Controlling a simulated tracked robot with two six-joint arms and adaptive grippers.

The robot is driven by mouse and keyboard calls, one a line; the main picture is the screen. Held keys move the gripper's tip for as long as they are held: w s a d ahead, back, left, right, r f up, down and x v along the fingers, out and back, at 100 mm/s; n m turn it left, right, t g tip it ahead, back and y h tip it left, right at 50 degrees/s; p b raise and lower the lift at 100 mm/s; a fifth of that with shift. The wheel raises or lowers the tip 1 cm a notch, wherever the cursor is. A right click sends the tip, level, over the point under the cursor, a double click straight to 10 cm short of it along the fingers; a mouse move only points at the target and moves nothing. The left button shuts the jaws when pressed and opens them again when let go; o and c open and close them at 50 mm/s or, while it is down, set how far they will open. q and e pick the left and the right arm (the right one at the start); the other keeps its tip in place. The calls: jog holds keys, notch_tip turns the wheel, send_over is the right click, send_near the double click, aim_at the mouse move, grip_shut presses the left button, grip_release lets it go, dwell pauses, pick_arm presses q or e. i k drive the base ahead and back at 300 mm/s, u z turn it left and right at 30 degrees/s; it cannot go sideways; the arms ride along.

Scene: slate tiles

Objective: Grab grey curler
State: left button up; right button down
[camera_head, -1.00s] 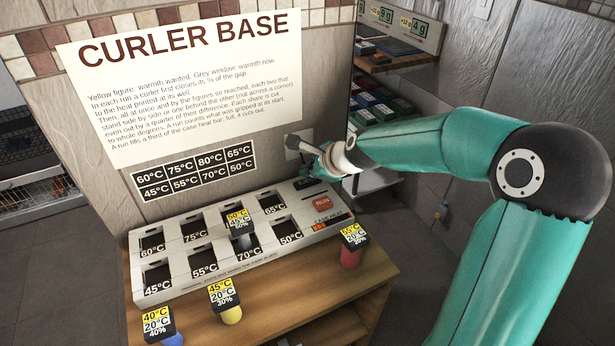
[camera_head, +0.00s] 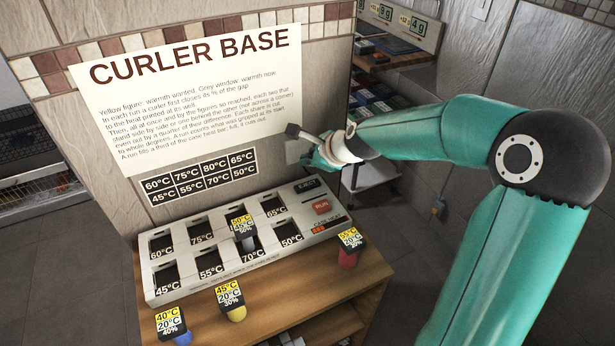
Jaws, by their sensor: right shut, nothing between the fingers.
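The grey curler (camera_head: 247,243) stands upright in the white curler base (camera_head: 317,238), seemingly in the front-row 70°C well. Its tag (camera_head: 241,224) reads 50°C on yellow, 45°C on grey and 50%, and covers part of the well behind. My right gripper (camera_head: 299,136) is up and behind the base's right end, near the wall panel's edge, well apart from the curler. It is shut and empty, seen partly from behind the wrist. My left gripper is not in view.
On the wooden table (camera_head: 281,318) in front of the base stand a blue curler (camera_head: 183,338), a yellow curler (camera_head: 237,314) and a red curler (camera_head: 347,260). The base has a red RUN button (camera_head: 321,207) and an EJECT button (camera_head: 307,185). A sign (camera_head: 200,100) hangs behind.

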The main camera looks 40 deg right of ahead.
aim_at(244, 228)
jog(key=k, duration=1)
